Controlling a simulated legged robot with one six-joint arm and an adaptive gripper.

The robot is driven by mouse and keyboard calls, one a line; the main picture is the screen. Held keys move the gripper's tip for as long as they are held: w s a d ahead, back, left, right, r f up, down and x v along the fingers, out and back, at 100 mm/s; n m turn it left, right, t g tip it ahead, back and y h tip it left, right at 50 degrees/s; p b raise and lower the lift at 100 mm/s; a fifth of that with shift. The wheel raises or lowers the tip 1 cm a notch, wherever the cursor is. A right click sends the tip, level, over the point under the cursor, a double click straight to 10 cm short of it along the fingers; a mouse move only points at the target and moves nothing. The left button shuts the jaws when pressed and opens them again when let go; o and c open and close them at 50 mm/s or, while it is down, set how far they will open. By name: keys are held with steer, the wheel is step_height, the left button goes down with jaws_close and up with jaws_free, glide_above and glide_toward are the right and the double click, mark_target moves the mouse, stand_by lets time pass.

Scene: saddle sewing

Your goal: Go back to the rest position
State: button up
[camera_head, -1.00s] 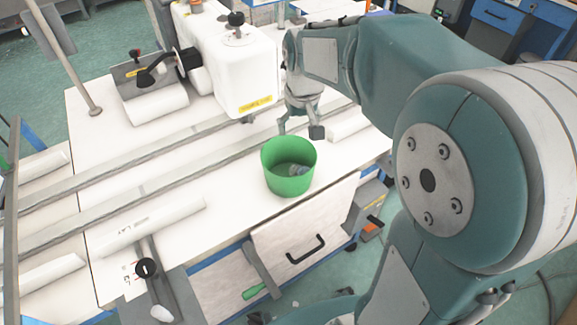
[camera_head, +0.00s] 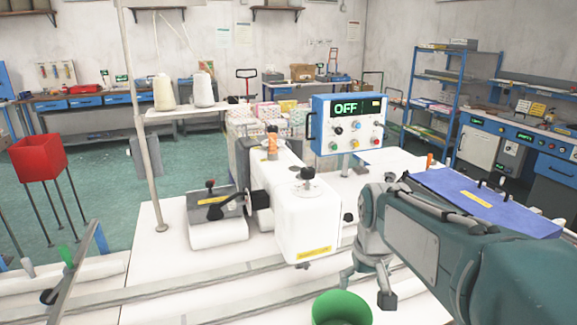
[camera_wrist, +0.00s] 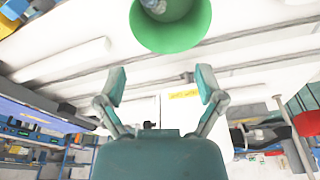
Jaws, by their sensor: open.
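My gripper (camera_head: 366,285) is at the right of the white sewing machine (camera_head: 305,225) in the head view, partly cut by my own arm. In the wrist view my gripper (camera_wrist: 160,88) has its two fingers spread wide with nothing between them. The green bucket (camera_head: 341,308) stands on the white table in front of the gripper, cut off by the lower edge of the head view. In the wrist view the bucket (camera_wrist: 180,38) is beyond the fingertips and apart from them, with a greyish thing partly visible in it.
A control box (camera_head: 347,124) reading OFF stands behind the machine. A blue panel (camera_head: 485,203) lies right of it, behind my arm. A thin pole (camera_head: 140,110) and thread cones (camera_head: 203,90) rise at the left. A red bin (camera_head: 38,157) stands on legs at far left.

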steer(key=s+t, duration=0.3)
steer(key=s, duration=1.3)
steer(key=shift+s+m, duration=0.25)
steer(key=shift+m, duration=0.05)
stand_by(1.8)
